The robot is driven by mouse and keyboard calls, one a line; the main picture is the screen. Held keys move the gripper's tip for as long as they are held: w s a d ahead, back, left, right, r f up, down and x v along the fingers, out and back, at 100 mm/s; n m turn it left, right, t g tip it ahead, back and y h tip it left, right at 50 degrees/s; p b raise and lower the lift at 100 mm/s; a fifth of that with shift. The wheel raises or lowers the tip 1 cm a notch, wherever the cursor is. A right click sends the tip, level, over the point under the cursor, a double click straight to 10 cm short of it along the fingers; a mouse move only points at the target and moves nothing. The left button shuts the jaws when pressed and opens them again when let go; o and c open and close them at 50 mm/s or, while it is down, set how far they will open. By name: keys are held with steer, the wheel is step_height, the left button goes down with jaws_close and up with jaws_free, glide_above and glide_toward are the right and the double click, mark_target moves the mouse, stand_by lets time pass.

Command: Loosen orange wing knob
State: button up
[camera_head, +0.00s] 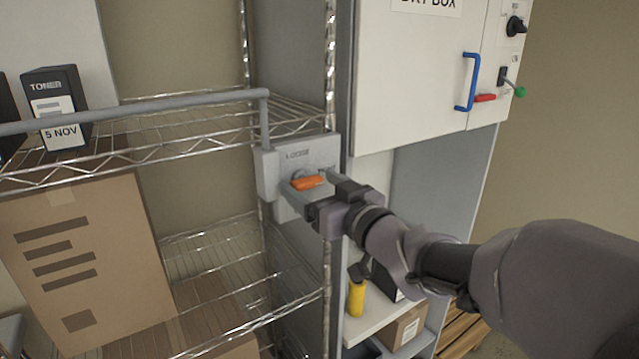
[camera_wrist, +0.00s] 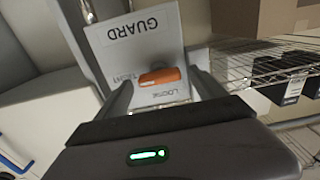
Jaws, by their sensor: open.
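The orange wing knob (camera_head: 307,183) sits on a light grey plate (camera_head: 268,172) fixed at the shelf post, with lettering that reads LOOSE above it. In the wrist view the orange wing knob (camera_wrist: 162,77) lies between my two fingers, beyond their tips, on the plate marked GUARD (camera_wrist: 125,40), LOOSE and TIGHT. My gripper (camera_head: 318,200) is open and empty, with its fingers pointing at the plate close in front of the knob. I cannot tell whether a finger touches the knob. In the wrist view my gripper (camera_wrist: 160,92) has one finger on each side of it.
A grey rail (camera_head: 150,103) runs from the plate along the wire shelf (camera_head: 200,130). A toner box (camera_head: 58,108) stands on that shelf, and a cardboard carton (camera_head: 85,265) is below. At right is a white dry box (camera_head: 410,70) with a blue handle (camera_head: 468,82). A yellow-handled thing (camera_head: 356,298) is underneath.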

steer(key=shift+c, duration=0.2)
steer(key=c, duration=1.3)
steer(key=shift+b, duration=0.3)
steer(key=n+b, duration=0.3)
steer(key=n, duration=0.1)
steer(key=shift+f, duration=0.2)
steer(key=n+b, duration=0.3)
steer(key=n, duration=0.1)
steer(key=shift+s+n+b, duration=0.1)
steer(key=shift+n+b, duration=0.2)
steer(key=shift+b, duration=0.1)
steer(key=n+b, duration=0.3)
steer(key=n, duration=0.1)
steer(key=shift+a, duration=0.1)
steer(key=n+b, duration=0.2)
steer(key=n, duration=0.3)
steer(key=shift+n+b, duration=0.3)
